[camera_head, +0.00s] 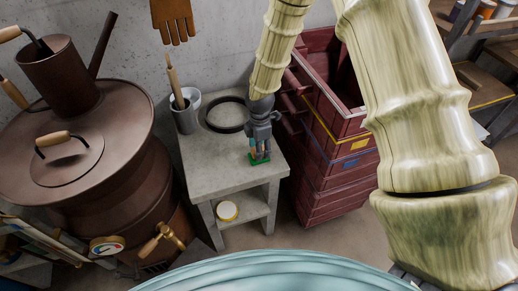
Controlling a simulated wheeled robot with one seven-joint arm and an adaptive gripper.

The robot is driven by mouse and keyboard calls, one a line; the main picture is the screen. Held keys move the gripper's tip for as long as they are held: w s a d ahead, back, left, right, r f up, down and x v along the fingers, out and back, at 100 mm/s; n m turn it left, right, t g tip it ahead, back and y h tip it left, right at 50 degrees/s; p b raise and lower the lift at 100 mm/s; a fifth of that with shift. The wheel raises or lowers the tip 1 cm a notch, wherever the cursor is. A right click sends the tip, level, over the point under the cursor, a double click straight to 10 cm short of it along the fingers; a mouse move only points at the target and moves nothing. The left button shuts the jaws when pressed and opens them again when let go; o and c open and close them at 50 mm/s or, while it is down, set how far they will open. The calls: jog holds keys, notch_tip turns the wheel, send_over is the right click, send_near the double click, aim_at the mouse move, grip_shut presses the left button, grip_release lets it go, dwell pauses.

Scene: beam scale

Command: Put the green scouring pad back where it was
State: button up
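The green scouring pad (260,160) is a small green patch near the front right of the grey stand's top (215,165). My gripper (260,153) points down directly over the pad, with its fingertips at or just above it. The fingers partly cover the pad. The view is too small to tell whether they are closed on it, or whether the pad rests on the top or is slightly raised.
A black ring (209,124) lies on the stand, left of my gripper. A grey cup (186,121) with a wooden-handled tool stands at its back left. Dark red crates (330,170) stand close on the right, a brown boiler (110,185) on the left.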

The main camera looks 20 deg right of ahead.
notch_tip(320, 180, up, 11)
jog(key=b, duration=0.3)
jog(key=shift+r, duration=0.2)
